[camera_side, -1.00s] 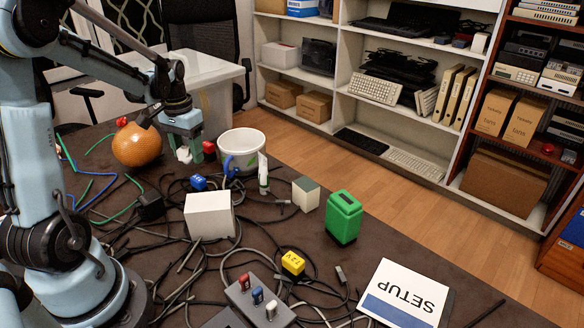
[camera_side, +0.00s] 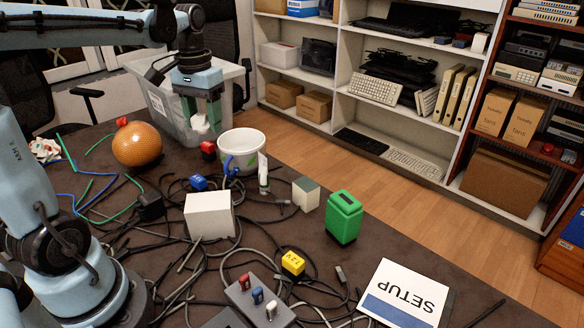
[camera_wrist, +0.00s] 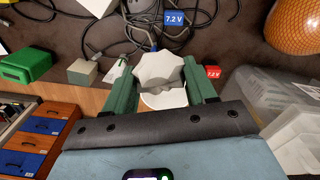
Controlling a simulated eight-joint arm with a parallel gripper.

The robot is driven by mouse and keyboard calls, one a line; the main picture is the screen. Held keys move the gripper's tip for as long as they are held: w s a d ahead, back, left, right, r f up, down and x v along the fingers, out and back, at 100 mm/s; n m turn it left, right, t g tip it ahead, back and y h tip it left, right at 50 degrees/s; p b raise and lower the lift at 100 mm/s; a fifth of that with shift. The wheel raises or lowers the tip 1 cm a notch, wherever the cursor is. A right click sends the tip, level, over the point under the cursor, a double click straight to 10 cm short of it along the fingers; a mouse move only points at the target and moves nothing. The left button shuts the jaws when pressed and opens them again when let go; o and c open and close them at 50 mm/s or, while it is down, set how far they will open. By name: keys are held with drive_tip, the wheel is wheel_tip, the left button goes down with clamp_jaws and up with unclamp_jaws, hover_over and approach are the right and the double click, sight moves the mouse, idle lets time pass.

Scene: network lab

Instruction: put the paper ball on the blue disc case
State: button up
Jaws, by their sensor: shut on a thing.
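A crumpled white paper ball (camera_side: 200,124) is between the green fingers of my gripper (camera_side: 203,112), held above the back of the table, between the orange ball and the white mug in the side view. In the wrist view the paper ball (camera_wrist: 158,70) sits between both fingers of my gripper (camera_wrist: 160,78), which are shut on it. A flat case marked SETUP (camera_side: 408,288), white with a blue band, lies at the table's front right in the side view. It is the only thing like a disc case that I see, and it is far from my gripper.
A white mug (camera_side: 254,146) stands just right of my gripper, with an orange ball (camera_side: 137,145) to the left. A clear bin (camera_side: 160,108) is behind. A white box (camera_side: 209,221), green block (camera_side: 343,217), yellow block (camera_side: 293,263) and many cables crowd the middle.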

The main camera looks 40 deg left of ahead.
drive_tip(key=w+d+m, duration=0.3)
drive_tip(key=w+d, duration=0.1)
drive_tip(key=d, duration=0.9)
drive_tip(key=w+d+m, duration=0.4)
drive_tip(key=d, duration=0.9)
drive_tip(key=s+d+m, duration=0.2)
drive_tip(key=s+d, duration=0.2)
drive_tip(key=d, duration=0.5)
drive_tip(key=s+d+m, duration=0.2)
drive_tip(key=s+d, duration=0.2)
drive_tip(key=d, duration=0.4)
drive_tip(key=s+d+m, duration=0.2)
drive_tip(key=s+d, duration=0.3)
drive_tip(key=d, duration=0.4)
hover_over(409, 300)
wheel_tip(409, 300, down, 12)
drive_tip(key=shift+r, duration=0.1)
drive_tip(key=shift+f, duration=1.95)
